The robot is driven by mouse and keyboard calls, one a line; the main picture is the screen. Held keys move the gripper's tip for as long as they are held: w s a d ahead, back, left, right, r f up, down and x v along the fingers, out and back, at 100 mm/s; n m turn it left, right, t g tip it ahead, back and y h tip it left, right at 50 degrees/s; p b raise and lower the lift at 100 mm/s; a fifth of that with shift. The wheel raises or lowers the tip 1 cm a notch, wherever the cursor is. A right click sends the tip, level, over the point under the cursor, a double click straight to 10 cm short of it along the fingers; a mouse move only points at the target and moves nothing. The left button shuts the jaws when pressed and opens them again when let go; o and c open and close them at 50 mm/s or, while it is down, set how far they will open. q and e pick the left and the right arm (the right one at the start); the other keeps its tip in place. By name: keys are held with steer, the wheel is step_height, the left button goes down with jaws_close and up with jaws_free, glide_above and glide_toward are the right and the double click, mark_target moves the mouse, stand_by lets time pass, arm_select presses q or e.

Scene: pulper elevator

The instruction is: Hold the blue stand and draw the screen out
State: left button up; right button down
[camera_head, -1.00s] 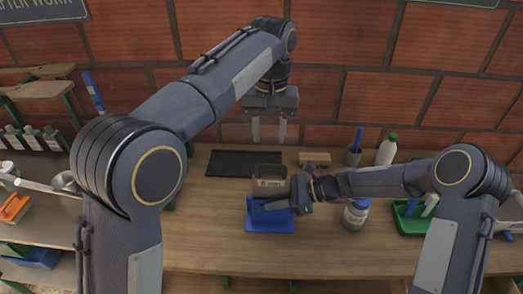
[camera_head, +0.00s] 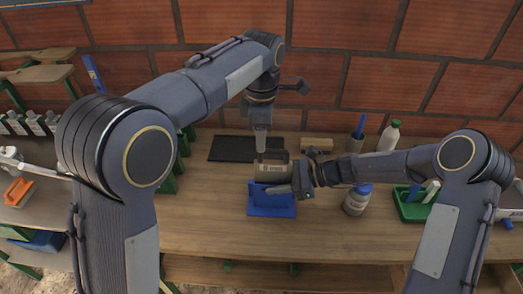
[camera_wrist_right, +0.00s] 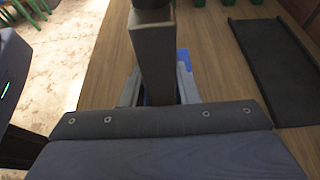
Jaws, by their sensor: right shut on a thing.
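The blue stand (camera_head: 272,205) sits on the wooden bench. The grey box-like screen (camera_head: 270,172) stands upright in it; in the right wrist view the screen (camera_wrist_right: 153,55) rises out of the stand (camera_wrist_right: 184,58). My right gripper (camera_head: 284,189) reaches in from the right, low at the stand, and is shut on it; its fingers (camera_wrist_right: 158,92) lie on either side of the blue. My left gripper (camera_head: 260,143) points down over the screen's left part, seen edge-on. Its fingertips reach about the screen's top edge; their opening and any contact are hidden.
A black mat (camera_head: 232,149) lies behind and left of the stand. A wooden block (camera_head: 317,145), a cup with a blue item (camera_head: 355,142), a white bottle (camera_head: 388,136) and a blue-lidded jar (camera_head: 357,199) stand nearby. A green tray (camera_head: 416,207) lies right. The front bench is clear.

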mark_target(262, 161)
arm_select(q)
step_height(262, 161, down, 10)
steer(key=shift+f, duration=0.15)
steer(key=shift+c, duration=0.4)
jaws_close()
steer(key=shift+r, duration=0.25)
stand_by(0.9)
